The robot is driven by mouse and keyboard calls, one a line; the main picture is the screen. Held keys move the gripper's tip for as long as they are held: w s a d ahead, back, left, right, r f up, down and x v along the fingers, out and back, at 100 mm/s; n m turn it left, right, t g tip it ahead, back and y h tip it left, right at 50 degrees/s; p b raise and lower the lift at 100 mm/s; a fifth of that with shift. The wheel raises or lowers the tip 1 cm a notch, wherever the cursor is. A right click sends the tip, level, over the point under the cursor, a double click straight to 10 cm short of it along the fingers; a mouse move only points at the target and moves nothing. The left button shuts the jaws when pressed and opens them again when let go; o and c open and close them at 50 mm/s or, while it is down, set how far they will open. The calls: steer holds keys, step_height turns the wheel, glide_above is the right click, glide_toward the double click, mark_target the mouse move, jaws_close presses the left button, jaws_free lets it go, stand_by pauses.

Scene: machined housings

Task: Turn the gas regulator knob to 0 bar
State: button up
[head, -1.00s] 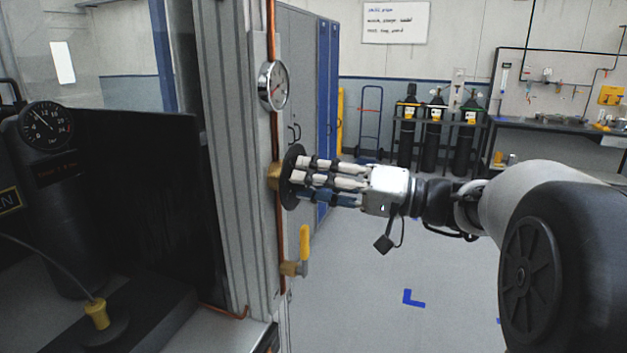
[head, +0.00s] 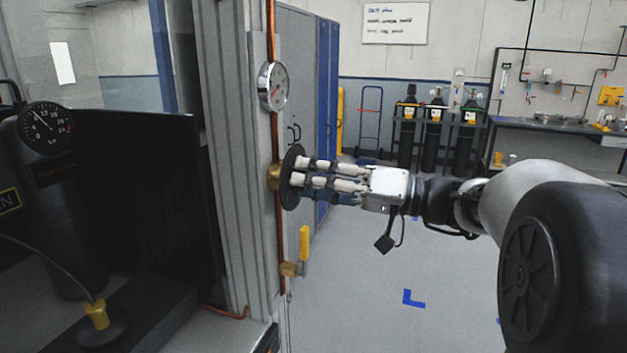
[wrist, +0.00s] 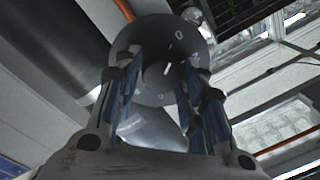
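The regulator knob (head: 293,177) is a dark round disc on a brass body (head: 274,177), on the side of the grey post. In the wrist view the knob (wrist: 160,30) faces me, with a "0" at its upper right and a short white mark near its hub. My gripper (head: 300,179) reaches it from the right. In the wrist view my gripper's fingers (wrist: 158,72) lie on either side of the hub and appear closed on it. The exact contact is partly hidden. A round gauge (head: 273,86) sits above the knob; its reading is too small to tell.
A yellow lever valve (head: 304,245) is below the knob on the copper pipe. A black cylinder with a dial (head: 46,127) stands behind the post at left. Blue lockers (head: 327,100) and gas bottles (head: 433,130) are farther back. The floor below my arm is open.

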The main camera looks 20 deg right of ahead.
steer(key=o, duration=0.3)
steer(key=v, duration=1.2)
stand_by(0.3)
